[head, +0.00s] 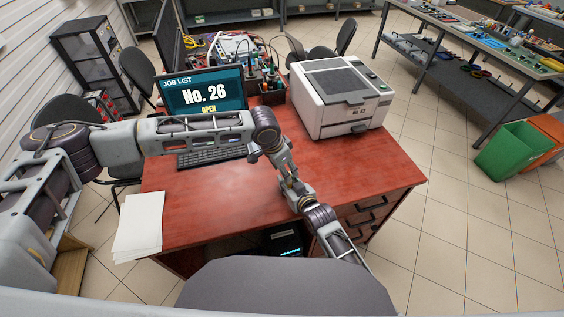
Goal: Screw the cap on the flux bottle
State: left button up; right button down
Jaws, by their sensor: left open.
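I cannot make out a flux bottle or its cap in the head view. Several small upright items stand in a dark holder (264,84) at the back of the red desk, too small to tell apart. My left arm reaches in from the left across the desk and bends down toward its front edge. My left gripper (352,256) is at the end of that arm, low at the front of the desk near the drawers. It is open, its fingertips are hard to see, and nothing shows in it. My right gripper is not in view.
The red desk (215,205) carries a monitor (205,92) reading "No. 26 OPEN", a keyboard (205,157), a white printer (340,95) and paper sheets (139,225). Green (500,150) and orange bins stand right. A workbench (470,45) stands at the back right. The desk's middle is clear.

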pick_arm(q)
jog(key=shift+x, duration=1.65)
jog(key=shift+c, duration=0.4)
grip_shut()
jog(key=shift+c, duration=0.3)
grip_release()
jog(key=shift+r, duration=0.15)
jog(key=shift+r, duration=2.15)
